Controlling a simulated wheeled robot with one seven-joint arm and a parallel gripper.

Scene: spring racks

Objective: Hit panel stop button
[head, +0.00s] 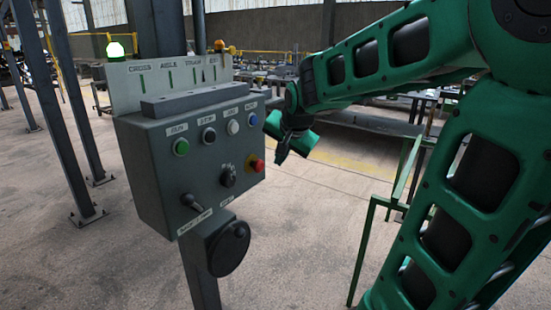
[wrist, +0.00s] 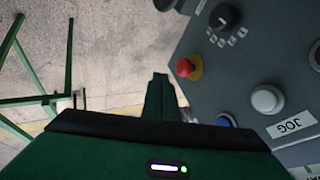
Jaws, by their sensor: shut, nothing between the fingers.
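The grey control panel (head: 150,185) stands on a post left of centre in the head view. Its top row has a green button (head: 181,147), a dark button (head: 209,134) whose small label seems to read STOP, a white button (head: 233,126) and a blue button (head: 252,118). A red mushroom button (head: 257,164) on a yellow collar sits lower right; it also shows in the wrist view (wrist: 186,67). My gripper (head: 280,158) is shut and empty, right of the panel and apart from it. In the wrist view its fingers (wrist: 160,78) show beside the panel edge.
A black rotary knob (head: 228,176), a toggle lever (head: 190,201) and a round dark disc (head: 229,248) are on or below the panel. In the wrist view the white button (wrist: 267,99) is labelled JOG. A green rail (head: 362,250) stands right; floor between is clear.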

